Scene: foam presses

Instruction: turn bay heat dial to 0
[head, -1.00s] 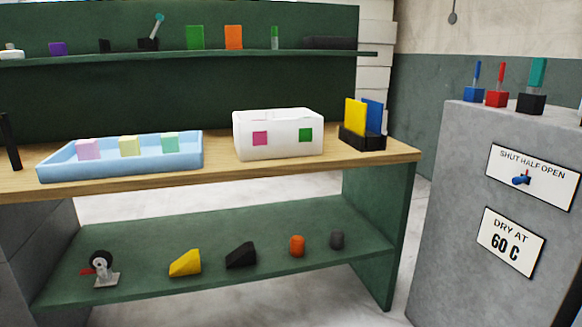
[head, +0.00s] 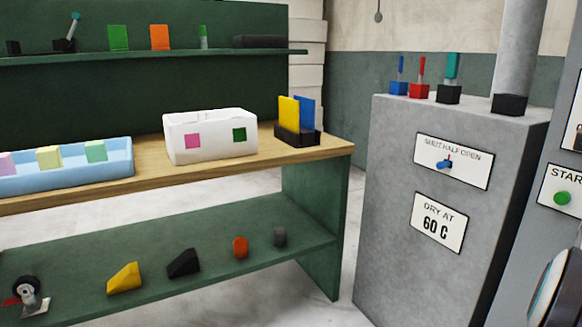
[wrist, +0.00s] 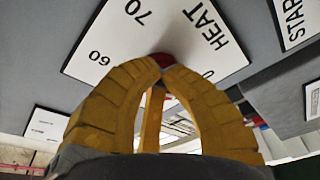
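The white heat plate (wrist: 115,40) is close ahead in the wrist view, with the printed words HEAT, 70 and 60 visible. A 0 is partly hidden behind my right finger. A red part, which looks like the heat dial (wrist: 162,59), sits at the plate's lower edge, between and just beyond my fingertips. My gripper (wrist: 163,66) has yellow ribbed fingers arched inward, with their tips close together on the red part. The fingers cover most of the dial, so its pointer and setting are hidden. Neither the gripper nor the heat dial shows in the head view.
A START plate (wrist: 294,20) is to the right in the wrist view. In the head view, a START plate with a green button (head: 562,198) is at the right edge. A grey cabinet (head: 390,180) carries a "DRY AT 60 C" sign (head: 438,222). A workbench (head: 325,149) stands left.

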